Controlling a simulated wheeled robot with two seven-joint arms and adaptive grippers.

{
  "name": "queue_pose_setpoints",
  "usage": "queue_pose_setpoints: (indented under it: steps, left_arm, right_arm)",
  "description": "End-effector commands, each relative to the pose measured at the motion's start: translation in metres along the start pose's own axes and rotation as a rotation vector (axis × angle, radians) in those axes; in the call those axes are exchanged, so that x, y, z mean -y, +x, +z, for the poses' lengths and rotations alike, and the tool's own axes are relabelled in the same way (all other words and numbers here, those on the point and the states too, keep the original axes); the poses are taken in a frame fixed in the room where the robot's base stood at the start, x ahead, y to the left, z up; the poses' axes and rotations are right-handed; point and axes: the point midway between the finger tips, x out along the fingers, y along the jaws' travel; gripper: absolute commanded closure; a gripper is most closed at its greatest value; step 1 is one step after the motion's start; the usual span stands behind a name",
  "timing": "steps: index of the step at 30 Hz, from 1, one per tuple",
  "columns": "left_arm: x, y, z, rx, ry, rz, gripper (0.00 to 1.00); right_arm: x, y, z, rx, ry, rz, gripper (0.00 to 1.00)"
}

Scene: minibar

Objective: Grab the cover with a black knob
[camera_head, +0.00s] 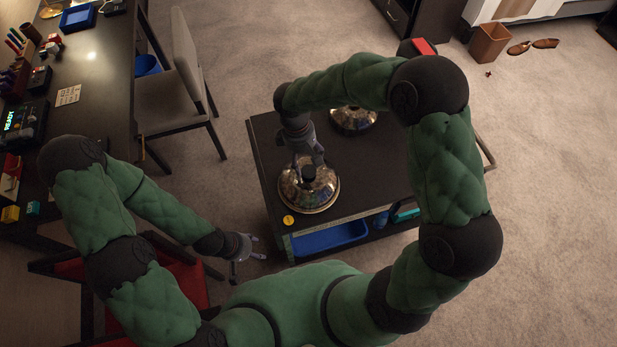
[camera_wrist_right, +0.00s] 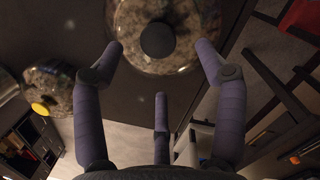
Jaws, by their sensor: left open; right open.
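The domed, shiny cover (camera_head: 322,197) with a black knob (camera_head: 308,173) sits at the near left of the dark cart top. In the right wrist view this cover (camera_wrist_right: 185,60) is at the top centre, with its black knob (camera_wrist_right: 158,40) in the middle. My right gripper (camera_head: 308,158) is open above it. Its fingers (camera_wrist_right: 160,62) point at the knob, with one finger to each side in the wrist view; touching cannot be told. My left gripper (camera_head: 248,252) is open and empty, left of the cart's near end.
A second domed cover (camera_head: 353,121) stands farther back, partly behind my right arm; the wrist view shows a yellow round piece (camera_wrist_right: 43,108) on it. A yellow disc (camera_head: 288,220) lies at the cart's near left corner. A grey chair (camera_head: 185,85) and cluttered desk stand left.

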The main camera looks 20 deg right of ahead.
Motion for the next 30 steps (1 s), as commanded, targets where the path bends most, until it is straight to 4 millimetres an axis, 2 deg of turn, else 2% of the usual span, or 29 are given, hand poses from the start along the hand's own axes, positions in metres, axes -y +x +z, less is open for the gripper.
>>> queue_pose_setpoints:
  steps: [1,8,17,25,30]
  left_arm:
    - [0.001,0.002,0.000,-0.001,0.000,0.000,0.44]
    - [0.002,0.004,-0.001,-0.001,0.000,0.000,0.44]
    - [0.004,0.013,-0.001,-0.001,0.000,0.000,0.44]
    - [0.004,0.012,-0.001,-0.001,0.000,0.000,0.44]
    - [0.004,0.012,-0.001,-0.001,0.000,0.000,0.44]
  right_arm:
    - [0.000,0.007,0.000,0.001,0.001,-0.001,0.28]
    - [-0.001,0.021,0.000,0.000,0.001,-0.002,0.28]
    - [-0.003,0.061,-0.001,0.000,0.000,-0.002,0.28]
    - [-0.004,0.064,-0.001,-0.002,0.001,-0.001,0.28]
    - [-0.003,0.064,-0.001,-0.002,0.001,-0.001,0.76]
